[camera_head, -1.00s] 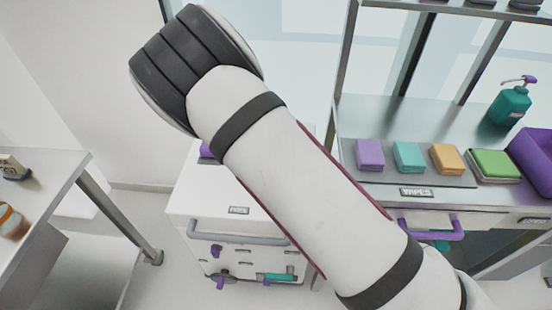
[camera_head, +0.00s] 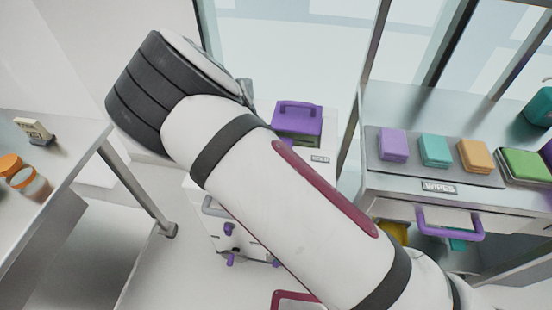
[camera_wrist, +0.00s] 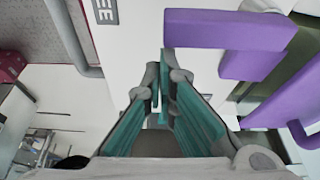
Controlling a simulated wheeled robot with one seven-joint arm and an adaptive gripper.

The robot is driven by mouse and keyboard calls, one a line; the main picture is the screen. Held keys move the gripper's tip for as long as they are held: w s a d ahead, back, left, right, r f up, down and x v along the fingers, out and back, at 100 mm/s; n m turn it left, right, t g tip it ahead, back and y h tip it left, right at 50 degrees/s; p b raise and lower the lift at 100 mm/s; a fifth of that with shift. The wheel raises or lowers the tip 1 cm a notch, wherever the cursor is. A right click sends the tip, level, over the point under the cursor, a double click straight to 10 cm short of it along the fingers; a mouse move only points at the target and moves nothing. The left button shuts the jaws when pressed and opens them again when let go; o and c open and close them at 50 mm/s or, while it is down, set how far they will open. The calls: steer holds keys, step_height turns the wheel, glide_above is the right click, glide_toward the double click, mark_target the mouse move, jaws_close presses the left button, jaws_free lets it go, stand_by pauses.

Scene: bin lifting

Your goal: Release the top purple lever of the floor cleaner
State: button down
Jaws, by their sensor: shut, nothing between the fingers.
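The white floor cleaner (camera_head: 325,172) stands behind my arm in the head view, with much of its front hidden. A purple block with a raised handle (camera_head: 298,120) is on its top. Small purple levers (camera_head: 230,229) show low on its front. In the wrist view, a purple bar (camera_wrist: 225,30) and a larger purple part (camera_wrist: 290,105) fill the right side. My gripper (camera_wrist: 165,75) has teal fingers, shut and empty, with tips close to the left end of the purple bar; I cannot tell whether they touch. The head view does not show the fingers clearly.
A metal table (camera_head: 65,150) with orange-capped jars (camera_head: 27,180) stands at the left. A bench (camera_head: 390,105) at the right carries coloured wipe packs (camera_head: 434,150) and has a purple handle (camera_head: 450,228) on its front. Some floor shows between the left table and the cleaner.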

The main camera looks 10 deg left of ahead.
steer(key=shift+s+a, duration=0.1)
steer(key=shift+a, duration=0.35)
stand_by(0.3)
